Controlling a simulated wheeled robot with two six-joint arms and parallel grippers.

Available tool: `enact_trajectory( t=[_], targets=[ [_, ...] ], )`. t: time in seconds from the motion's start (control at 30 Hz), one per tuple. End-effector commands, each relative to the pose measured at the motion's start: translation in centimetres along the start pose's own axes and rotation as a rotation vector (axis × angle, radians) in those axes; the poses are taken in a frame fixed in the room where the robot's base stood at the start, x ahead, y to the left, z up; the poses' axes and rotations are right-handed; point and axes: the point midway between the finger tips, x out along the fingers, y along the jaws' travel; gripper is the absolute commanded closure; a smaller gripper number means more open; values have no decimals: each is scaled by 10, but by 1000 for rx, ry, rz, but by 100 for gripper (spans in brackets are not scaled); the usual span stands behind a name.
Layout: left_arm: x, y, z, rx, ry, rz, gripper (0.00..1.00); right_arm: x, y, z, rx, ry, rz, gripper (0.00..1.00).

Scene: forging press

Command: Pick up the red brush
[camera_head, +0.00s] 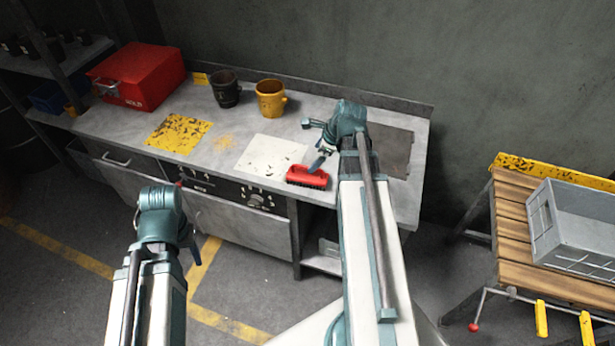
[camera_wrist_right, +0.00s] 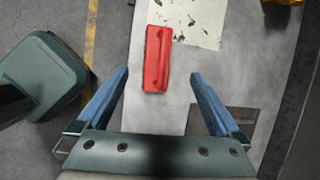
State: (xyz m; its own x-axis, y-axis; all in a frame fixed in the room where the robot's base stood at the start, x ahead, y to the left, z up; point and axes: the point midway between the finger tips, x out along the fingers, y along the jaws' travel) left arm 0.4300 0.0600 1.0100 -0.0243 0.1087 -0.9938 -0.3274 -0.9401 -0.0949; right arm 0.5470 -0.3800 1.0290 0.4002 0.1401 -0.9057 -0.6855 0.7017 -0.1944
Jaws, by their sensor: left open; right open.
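The red brush (camera_head: 307,178) lies on the grey workbench (camera_head: 225,160) near its front edge, with a red handle on top and dark bristles below. It also shows in the right wrist view (camera_wrist_right: 157,60), just beyond the fingertips and lying between their lines. My right gripper (camera_head: 318,163) is close to the brush in the head view, and in the right wrist view its two blue fingers (camera_wrist_right: 160,75) are spread apart with nothing between them at the base. My left gripper (camera_head: 185,215) is away from the bench at the lower left, its fingers mostly hidden behind its wrist.
A white stained sheet (camera_head: 268,155) lies beside the brush, with a yellow sheet (camera_head: 178,133) farther left. A red box (camera_head: 150,75), a black mug (camera_head: 225,90) and a yellow mug (camera_head: 271,100) stand behind. A grey crate (camera_head: 575,225) sits on a wooden table (camera_head: 513,235) at right.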

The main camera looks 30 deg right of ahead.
Motion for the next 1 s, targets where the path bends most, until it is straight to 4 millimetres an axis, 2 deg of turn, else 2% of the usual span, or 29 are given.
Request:
enact_trajectory(
  t=[0.17, 0.6, 1.0],
  targets=[
    [17, 2, -1, -1, 0, 0, 50, 18, 1, -1, -3, 0, 1, 0],
    [74, 7, -4, -2, 0, 0, 50, 82, 1, -2, -4, 0, 1, 0],
    [84, 8, -5, -1, 0, 0, 50, 92, 2, 0, -4, 1, 1, 0]
  ],
)
